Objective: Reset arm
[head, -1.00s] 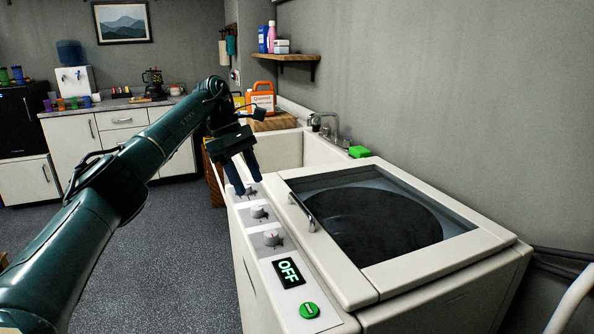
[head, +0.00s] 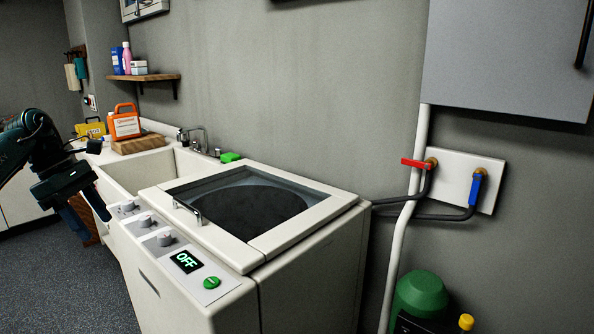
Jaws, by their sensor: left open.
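My left gripper (head: 90,218) is at the left of the head view, in front of the sink and beside the washer's control panel. It points downward with its fingers apart and holds nothing. The white washer (head: 305,270) stands in the middle with its glass-topped lid (head: 240,200) closed. My right gripper is not in the head view.
A sink (head: 150,172) with a faucet (head: 195,138) adjoins the washer, and an orange jug (head: 125,124) stands behind it. Red (head: 414,163) and blue (head: 475,190) valve handles are on the right wall. A green bottle (head: 420,297) stands at lower right. Floor at left is clear.

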